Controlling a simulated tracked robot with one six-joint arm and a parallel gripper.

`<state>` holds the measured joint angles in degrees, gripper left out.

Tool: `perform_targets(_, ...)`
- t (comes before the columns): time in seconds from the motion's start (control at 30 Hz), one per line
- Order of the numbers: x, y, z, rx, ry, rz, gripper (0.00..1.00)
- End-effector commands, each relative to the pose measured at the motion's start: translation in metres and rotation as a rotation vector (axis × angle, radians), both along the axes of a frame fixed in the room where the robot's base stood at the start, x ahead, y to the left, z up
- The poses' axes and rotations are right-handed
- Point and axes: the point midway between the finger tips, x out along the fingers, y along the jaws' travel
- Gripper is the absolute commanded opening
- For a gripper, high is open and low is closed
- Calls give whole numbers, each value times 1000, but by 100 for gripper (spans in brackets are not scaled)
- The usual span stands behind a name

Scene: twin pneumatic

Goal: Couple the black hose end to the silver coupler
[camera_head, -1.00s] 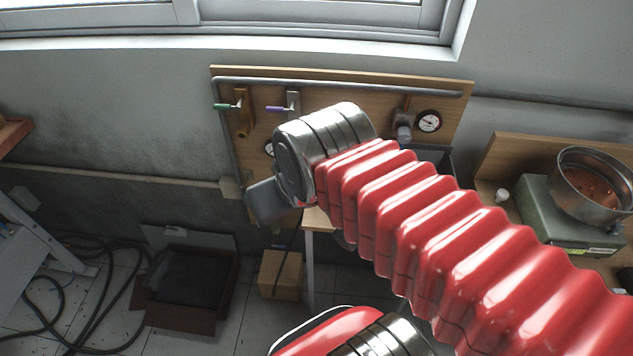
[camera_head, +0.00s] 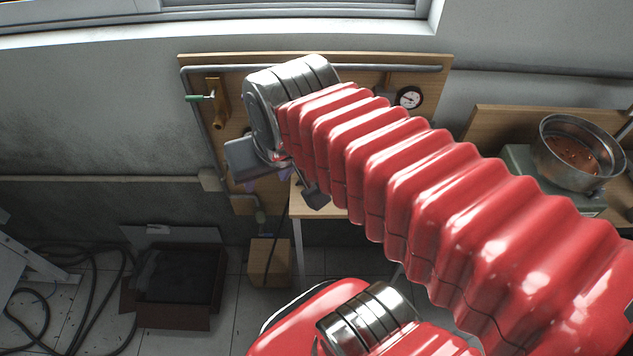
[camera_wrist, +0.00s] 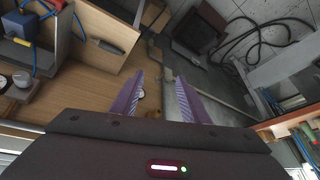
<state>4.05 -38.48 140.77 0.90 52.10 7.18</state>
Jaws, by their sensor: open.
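My gripper (camera_head: 264,184) hangs below the silver wrist joint, in front of the wooden wall panel. In the wrist view its two purple fingers (camera_wrist: 160,100) are apart with nothing between them. A slim dark piece (camera_wrist: 106,46) lies on light wood to the left of the fingers; I cannot tell whether it is the black hose end. A thin black line (camera_head: 283,228) runs down beside the table leg. The silver coupler is not visible now; my arm covers that part of the panel. A brass fitting with a green lever (camera_head: 217,100) shows left of my arm.
A wooden table (camera_head: 335,207) stands below the panel (camera_head: 187,62). A gauge (camera_head: 409,98) is on the panel. A metal pot (camera_head: 578,153) stands at right. An open dark box (camera_head: 178,280), a cardboard box (camera_head: 269,262) and coiled hoses (camera_head: 85,290) are on the floor.

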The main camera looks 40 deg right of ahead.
Motion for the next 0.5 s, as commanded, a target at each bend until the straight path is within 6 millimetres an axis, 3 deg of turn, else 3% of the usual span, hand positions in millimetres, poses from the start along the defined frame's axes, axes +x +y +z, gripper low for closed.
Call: perform_targets(0.5,59,-77,-30,268,166,-876,41)
